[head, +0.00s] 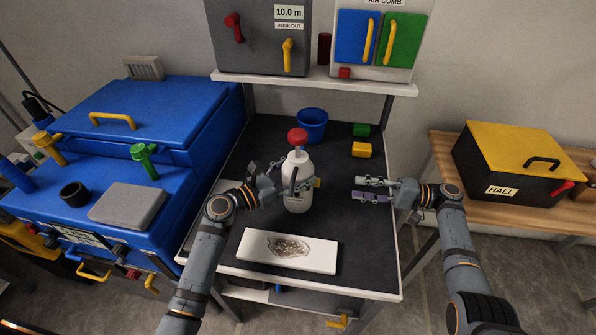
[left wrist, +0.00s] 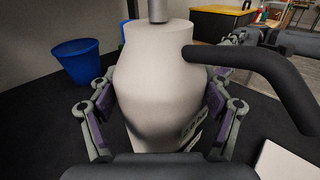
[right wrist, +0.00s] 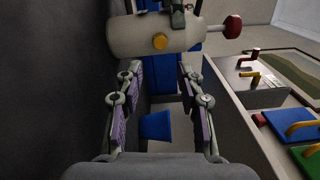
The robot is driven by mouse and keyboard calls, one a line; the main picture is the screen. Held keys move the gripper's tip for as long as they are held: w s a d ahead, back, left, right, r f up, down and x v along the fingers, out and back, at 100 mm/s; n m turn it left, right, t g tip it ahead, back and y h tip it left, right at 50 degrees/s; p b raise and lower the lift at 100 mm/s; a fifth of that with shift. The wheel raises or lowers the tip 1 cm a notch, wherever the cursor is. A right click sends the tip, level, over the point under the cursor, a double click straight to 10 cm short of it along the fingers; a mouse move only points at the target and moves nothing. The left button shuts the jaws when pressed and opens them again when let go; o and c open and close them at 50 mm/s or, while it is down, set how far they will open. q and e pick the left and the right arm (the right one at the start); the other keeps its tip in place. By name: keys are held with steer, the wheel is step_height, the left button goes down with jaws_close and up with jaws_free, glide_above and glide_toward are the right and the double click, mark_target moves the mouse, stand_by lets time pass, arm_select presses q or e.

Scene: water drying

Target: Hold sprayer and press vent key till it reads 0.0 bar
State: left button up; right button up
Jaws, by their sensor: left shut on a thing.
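The white sprayer (head: 297,190) stands upright on the dark bench top, with a red knob (head: 297,136) on top. My left gripper (head: 284,188) is shut around its body; the left wrist view shows a finger on each side of the white body (left wrist: 155,85). A small yellow key (head: 317,183) sticks out at the sprayer's right side and shows as a round yellow knob in the right wrist view (right wrist: 160,42). My right gripper (head: 360,189) is open and empty, apart from the sprayer, to its right.
A white board (head: 270,261) with a brownish patch lies in front of the sprayer. A blue bucket (head: 312,126), a green block (head: 361,130) and a yellow block (head: 361,150) stand behind. A shelf (head: 320,83) spans the back. The bench's front right is clear.

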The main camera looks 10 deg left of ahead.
arm_select(q)
steer(key=c, duration=0.4)
arm_select(e)
steer(key=shift+c, duration=0.2)
arm_select(q)
steer(key=shift+c, duration=0.2)
arm_select(e)
jaws_close()
stand_by(0.5)
